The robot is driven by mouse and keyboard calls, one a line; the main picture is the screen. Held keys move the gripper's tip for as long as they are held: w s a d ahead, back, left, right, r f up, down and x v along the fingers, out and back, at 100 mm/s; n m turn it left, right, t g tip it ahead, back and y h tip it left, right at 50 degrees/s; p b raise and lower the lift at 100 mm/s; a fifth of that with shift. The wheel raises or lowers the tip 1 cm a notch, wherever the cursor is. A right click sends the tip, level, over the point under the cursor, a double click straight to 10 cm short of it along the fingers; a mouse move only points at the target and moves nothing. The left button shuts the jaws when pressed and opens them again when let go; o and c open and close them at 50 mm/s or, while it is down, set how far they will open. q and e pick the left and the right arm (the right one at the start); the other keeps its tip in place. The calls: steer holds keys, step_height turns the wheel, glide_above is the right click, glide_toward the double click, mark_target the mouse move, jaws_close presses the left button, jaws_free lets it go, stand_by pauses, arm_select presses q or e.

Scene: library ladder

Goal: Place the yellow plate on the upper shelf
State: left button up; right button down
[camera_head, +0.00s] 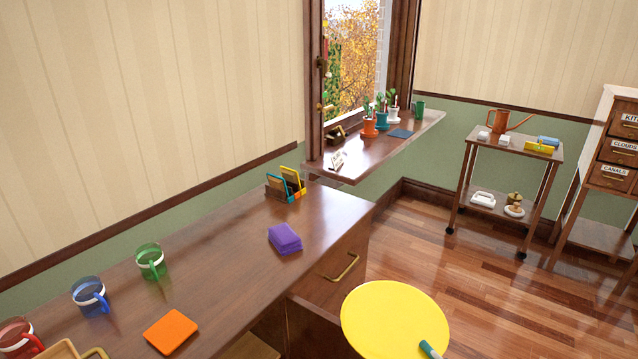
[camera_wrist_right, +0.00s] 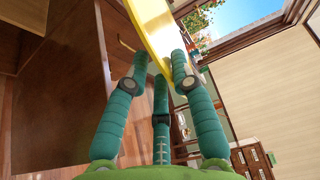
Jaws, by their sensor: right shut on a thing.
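The yellow plate (camera_head: 392,318) is a round flat disc, held in the air in front of the desk drawer in the head view. My right gripper (camera_head: 430,348) is shut on the plate's near right edge, with one teal fingertip showing on top. In the right wrist view the plate (camera_wrist_right: 155,32) is seen nearly edge-on, with the green fingers of my right gripper (camera_wrist_right: 163,68) on both sides of its rim. My left gripper is not in view. I cannot tell which shelf is the upper shelf; the cart (camera_head: 548,151) has an upper and a lower level.
The desk (camera_head: 215,262) carries several mugs, an orange square (camera_head: 171,331), a purple stack (camera_head: 285,239) and a card holder (camera_head: 286,186). The window sill (camera_head: 350,167) has potted plants. A drawer cabinet (camera_head: 614,147) stands at right. Floor (camera_head: 480,260) between desk and cart is clear.

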steer(key=s+m+h, duration=0.1)
steer(key=h, duration=0.1)
steer(key=s+m+t+h, duration=0.1)
steer(key=m+h, duration=0.1)
steer(key=h, duration=0.1)
steer(key=s+r+m+h, duration=0.1)
steer(key=m+h, duration=0.1)
steer(key=shift+d+r+t+h, duration=0.1)
steer(key=shift+d+t+h, duration=0.05)
steer(key=shift+t+h, duration=0.25)
steer(key=shift+w, duration=0.1)
stand_by(0.5)
